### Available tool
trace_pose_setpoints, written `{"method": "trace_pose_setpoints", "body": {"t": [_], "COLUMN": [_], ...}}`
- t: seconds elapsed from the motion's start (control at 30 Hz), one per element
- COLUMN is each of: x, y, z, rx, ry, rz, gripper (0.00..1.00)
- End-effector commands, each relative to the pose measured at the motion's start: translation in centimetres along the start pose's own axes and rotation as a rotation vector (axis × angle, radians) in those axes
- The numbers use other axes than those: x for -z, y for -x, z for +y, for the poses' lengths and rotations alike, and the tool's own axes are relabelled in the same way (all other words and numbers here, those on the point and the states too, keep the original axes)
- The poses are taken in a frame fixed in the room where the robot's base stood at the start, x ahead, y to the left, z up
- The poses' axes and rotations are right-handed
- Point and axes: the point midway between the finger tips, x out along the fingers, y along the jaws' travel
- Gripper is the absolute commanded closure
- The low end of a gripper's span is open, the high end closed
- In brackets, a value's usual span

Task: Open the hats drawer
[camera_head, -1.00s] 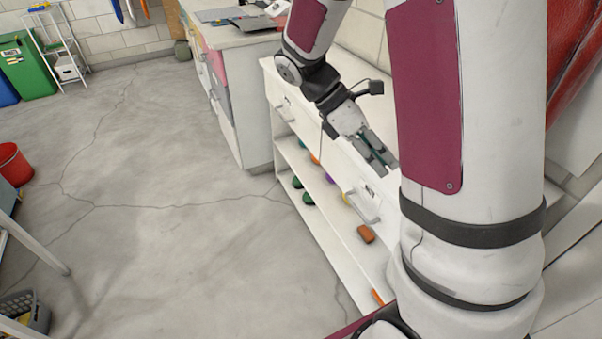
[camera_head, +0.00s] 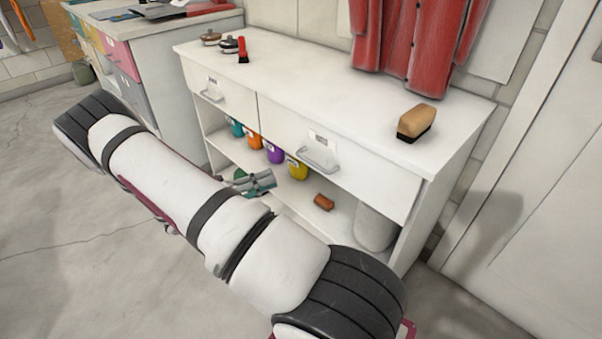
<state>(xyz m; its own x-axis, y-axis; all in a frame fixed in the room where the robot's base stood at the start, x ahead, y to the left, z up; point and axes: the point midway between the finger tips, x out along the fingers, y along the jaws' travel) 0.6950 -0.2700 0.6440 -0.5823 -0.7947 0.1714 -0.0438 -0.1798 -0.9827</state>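A white cabinet (camera_head: 300,75) has two drawers side by side. The left drawer (camera_head: 232,100) has a metal handle (camera_head: 211,96) and a small label. The wider right drawer (camera_head: 375,172) has a larger handle (camera_head: 320,161) and a label (camera_head: 322,138). Both drawers look shut. The labels are too small to read, so I cannot tell which is the hats drawer. My gripper (camera_head: 262,183) shows partly behind my arm, in front of the lower shelves, lower and left of the right handle. It is apart from both handles. Whether its fingers are apart is unclear.
Colored containers (camera_head: 275,154) and a brown brush (camera_head: 323,202) stand on the open shelves. A tan brush (camera_head: 416,121) and a red-handled brush (camera_head: 243,50) are on the cabinet top. A red coat (camera_head: 410,40) hangs behind. Floor at left is clear.

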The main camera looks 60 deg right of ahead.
Motion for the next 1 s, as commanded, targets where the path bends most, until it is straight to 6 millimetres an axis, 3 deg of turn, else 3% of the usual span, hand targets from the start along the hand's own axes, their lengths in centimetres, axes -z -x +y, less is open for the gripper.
{"method": "trace_pose_setpoints", "body": {"t": [0.17,0.7,1.0], "x": [0.0,0.1,0.1], "y": [-2.0,-11.7,-13.6], "z": [-0.1,0.1,0.0], "rx": [0.001,-0.001,-0.002], "ry": [0.001,-0.001,-0.002], "rz": [0.003,0.004,0.003], "gripper": [0.82,0.82,0.82]}}
